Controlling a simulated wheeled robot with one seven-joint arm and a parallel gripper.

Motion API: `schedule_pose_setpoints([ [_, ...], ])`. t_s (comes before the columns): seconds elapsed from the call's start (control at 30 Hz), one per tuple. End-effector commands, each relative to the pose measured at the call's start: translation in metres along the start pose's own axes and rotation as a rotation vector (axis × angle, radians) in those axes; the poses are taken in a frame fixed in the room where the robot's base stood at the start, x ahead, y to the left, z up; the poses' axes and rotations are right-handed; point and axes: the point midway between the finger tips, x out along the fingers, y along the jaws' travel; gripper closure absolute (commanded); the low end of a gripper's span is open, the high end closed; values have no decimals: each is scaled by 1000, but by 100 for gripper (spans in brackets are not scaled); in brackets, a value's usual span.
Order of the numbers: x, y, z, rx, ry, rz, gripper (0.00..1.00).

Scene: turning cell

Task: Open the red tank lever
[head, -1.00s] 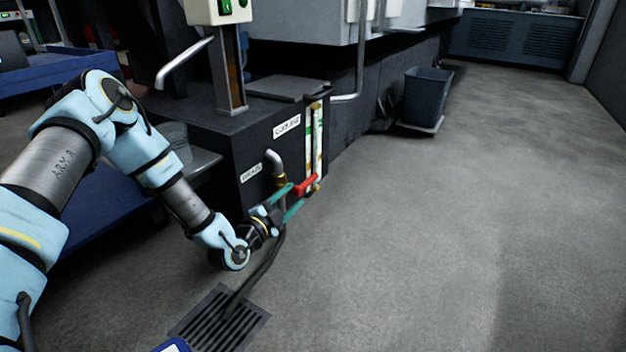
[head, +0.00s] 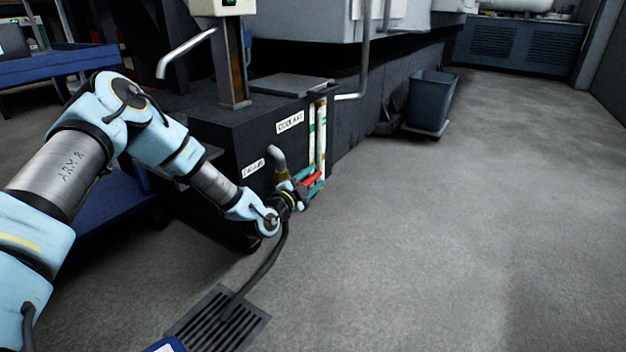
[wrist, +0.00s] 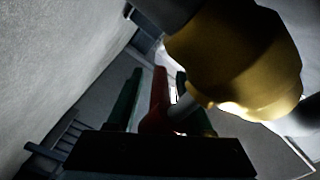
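The red tank lever (head: 312,179) is on the valve at the right front edge of the dark coolant tank (head: 220,150). It also shows in the wrist view (wrist: 158,95), running lengthwise between my green fingers. My gripper (head: 315,182) is at the lever, one finger on each side. In the wrist view, my gripper (wrist: 158,73) is open, with a gap between each finger and the lever. The brass-coloured valve fitting (wrist: 235,55) fills the upper right there. In the head view my gripper partly hides the valve and the lever's base.
A grey pipe elbow (head: 278,158) rises just left of the lever. Green-and-white sight gauges (head: 317,135) stand behind it. A dark hose runs down to a floor grate (head: 218,320). A bin (head: 430,98) stands farther back. The floor at right is clear.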

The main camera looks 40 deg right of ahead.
Motion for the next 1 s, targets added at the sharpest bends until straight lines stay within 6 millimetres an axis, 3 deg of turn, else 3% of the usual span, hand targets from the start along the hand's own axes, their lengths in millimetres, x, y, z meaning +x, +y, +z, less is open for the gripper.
schedule_pose_setpoints([
  [0.07,0,0,0,0,0,0,59],
  [0.43,-1,2,0,-1,0,3,100],
  [1.0,-1,4,0,-2,-1,7,100],
])
